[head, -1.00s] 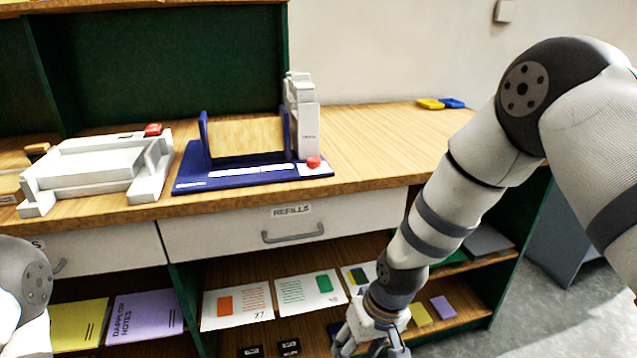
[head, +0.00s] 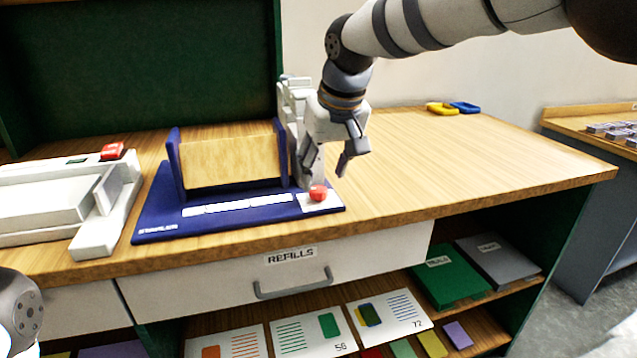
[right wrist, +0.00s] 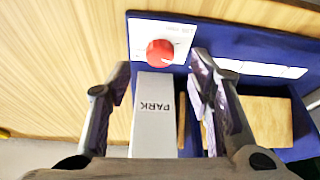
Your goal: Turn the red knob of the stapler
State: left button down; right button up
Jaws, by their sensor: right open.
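The stapler has a blue base (head: 240,212) with a wooden panel (head: 230,162) between blue uprights, on the wooden counter. Its red knob (head: 318,193) sits on a white plate at the base's front right corner. In the right wrist view the red knob (right wrist: 160,52) lies just beyond the fingertips, nearer the left one. My right gripper (head: 327,176) is open, pointing down over the knob's end of the stapler; the fingers look apart from the knob. A grey-white part marked PARK (right wrist: 155,115) shows between its fingers (right wrist: 160,72). My left gripper is out of view.
A white machine with a red button (head: 112,151) stands at the left. Yellow and blue items (head: 442,108) lie at the back right. The counter right of the stapler is clear. A drawer marked REFILLS (head: 290,280) and shelves are below.

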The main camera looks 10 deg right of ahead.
aim_at(320, 190)
jog(key=x, duration=0.4)
jog(key=shift+w+f, duration=0.1)
jog(key=shift+f, duration=0.05)
grip_shut()
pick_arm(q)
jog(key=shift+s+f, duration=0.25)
pick_arm(e)
jog(key=shift+d+n+y, duration=0.1)
jog(key=shift+n+y, duration=0.4)
jog(key=shift+n, duration=0.5)
jog(key=shift+f+n+g, duration=0.1)
jog(key=shift+n+g, duration=0.2)
jog(key=shift+n, duration=0.5)
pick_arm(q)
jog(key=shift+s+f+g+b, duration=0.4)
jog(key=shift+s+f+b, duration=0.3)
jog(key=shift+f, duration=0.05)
pick_arm(e)
jog(key=shift+w+d+n+g+y, duration=0.1)
jog(key=shift+n+g+y, duration=0.25)
jog(key=shift+n, duration=0.65)
jog(key=shift+d+n+g+y, duration=0.15)
jog(key=shift+n+y, duration=0.3)
jog(key=shift+n, duration=0.55)
jog(key=shift+a, duration=0.1)
